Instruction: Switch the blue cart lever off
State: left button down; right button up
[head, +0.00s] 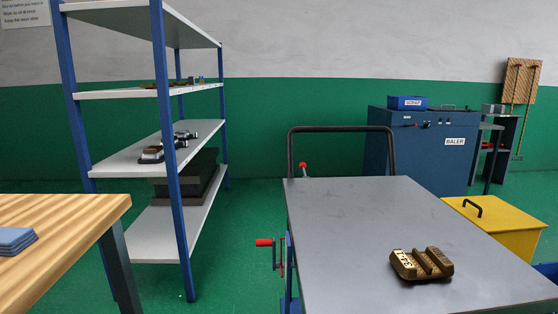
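A red-handled crank or lever (264,242) sticks out level to the left of the cart's side. A small upright lever with a red knob (303,166) shows by the cart's far left corner, near the black push handle (342,129). I cannot tell which of the two is the cart lever, or its on or off position. Neither gripper is in view.
A brass-coloured metal block (421,264) lies on the cart top. A wooden table (65,215) is at left. A shelf rack (172,165) stands behind it. A yellow box (500,225) and a blue baler (425,150) are at right. Green floor is free between rack and cart.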

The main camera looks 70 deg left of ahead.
aim_at(302, 165)
jog(key=i+j, duration=0.1)
jog(key=j, duration=2.75)
jog(key=i+j, duration=0.1)
jog(key=j, duration=0.45)
jog(key=u, duration=0.05)
